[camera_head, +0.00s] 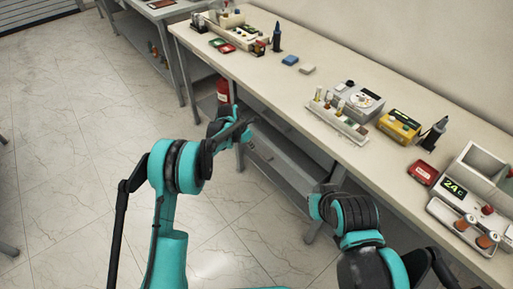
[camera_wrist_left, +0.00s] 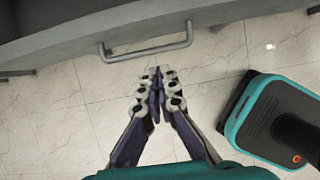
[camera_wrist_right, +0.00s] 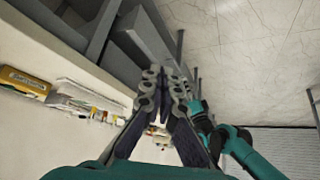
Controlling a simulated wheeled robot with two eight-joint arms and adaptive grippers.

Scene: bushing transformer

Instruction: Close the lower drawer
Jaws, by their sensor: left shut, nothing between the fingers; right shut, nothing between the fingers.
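A grey drawer unit (camera_head: 264,147) hangs under the long bench, partly hidden behind my left gripper (camera_head: 243,126). In the left wrist view a grey drawer front with a bar handle (camera_wrist_left: 146,51) crosses the top. My left gripper (camera_wrist_left: 157,75) is shut and empty, its tips just below the handle in that picture; I cannot tell whether they touch. In the right wrist view a grey box-like part (camera_wrist_right: 143,38) juts out from under the bench. My right gripper (camera_wrist_right: 165,76) is shut and empty beside the bench. How far the lower drawer stands out is unclear.
The bench top (camera_head: 300,90) carries a vial rack (camera_head: 338,120), a yellow meter (camera_head: 398,126), a red tray (camera_head: 423,172) and a 24 C device (camera_head: 468,205). A red extinguisher-like object (camera_head: 223,90) stands under the bench. The tiled floor (camera_head: 75,130) at left is clear.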

